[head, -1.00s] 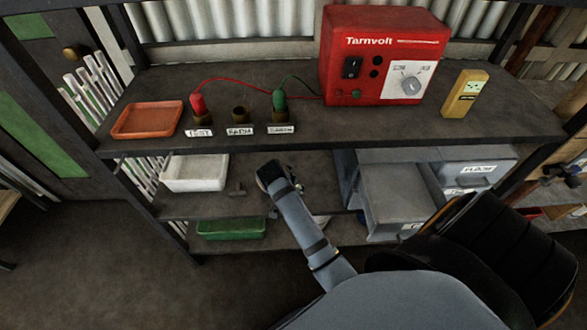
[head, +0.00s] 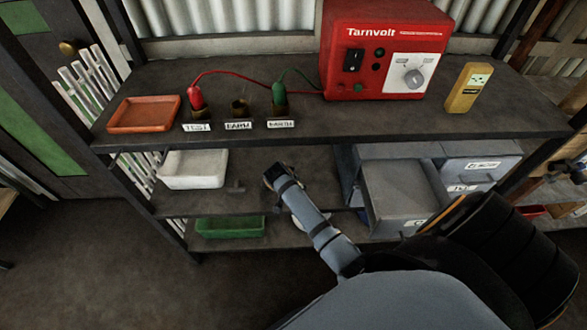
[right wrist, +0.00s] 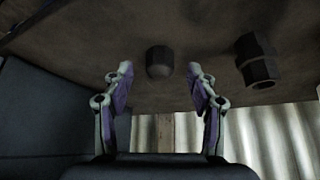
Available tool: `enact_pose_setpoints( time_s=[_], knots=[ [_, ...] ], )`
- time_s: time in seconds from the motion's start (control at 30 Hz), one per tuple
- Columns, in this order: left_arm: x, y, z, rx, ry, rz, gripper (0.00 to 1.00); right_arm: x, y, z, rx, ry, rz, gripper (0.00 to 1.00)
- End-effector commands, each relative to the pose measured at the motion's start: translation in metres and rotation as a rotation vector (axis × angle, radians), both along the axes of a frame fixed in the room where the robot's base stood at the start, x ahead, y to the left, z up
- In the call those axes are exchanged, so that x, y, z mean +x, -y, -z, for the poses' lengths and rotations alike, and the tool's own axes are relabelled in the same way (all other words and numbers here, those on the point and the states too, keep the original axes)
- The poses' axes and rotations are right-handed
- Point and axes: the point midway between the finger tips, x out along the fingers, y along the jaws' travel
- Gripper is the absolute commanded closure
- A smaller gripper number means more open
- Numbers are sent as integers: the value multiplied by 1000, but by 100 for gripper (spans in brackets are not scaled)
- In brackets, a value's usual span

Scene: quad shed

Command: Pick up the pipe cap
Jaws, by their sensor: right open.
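The pipe cap (right wrist: 159,62) looks like a dark, round-ended piece on the brown shelf surface in the right wrist view. It sits between and beyond the two fingertips of my right gripper (right wrist: 160,80), which is open and empty. The fingers do not touch the cap. That view seems upside down, with the shelf at the top. In the head view my right arm reaches over the middle shelf (head: 330,190). The cap and the fingers cannot be made out there. My left gripper is not in view.
A dark hex-ended fitting (right wrist: 257,62) lies right of the cap in the wrist view. A grey drawer unit (head: 395,190) stands right of my arm. A white tray (head: 193,170) sits left, a green tray (head: 230,228) below. The upper shelf (head: 350,118) overhangs.

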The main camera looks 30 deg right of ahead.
Motion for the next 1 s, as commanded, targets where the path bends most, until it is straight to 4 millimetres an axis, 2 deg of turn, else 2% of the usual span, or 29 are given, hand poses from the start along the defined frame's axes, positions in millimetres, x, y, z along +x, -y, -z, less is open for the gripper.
enact_pose_setpoints(
  time_s=[0.27, 0.6, 1.0],
  knots=[
    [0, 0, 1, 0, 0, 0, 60, 2, 2, 6, 1, 1, 0, 42],
    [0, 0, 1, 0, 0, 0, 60, 2, 2, 5, 1, 0, 0, 87],
    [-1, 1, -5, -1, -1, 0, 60, 3, 3, -1, 0, 1, -3, 89]
  ],
)
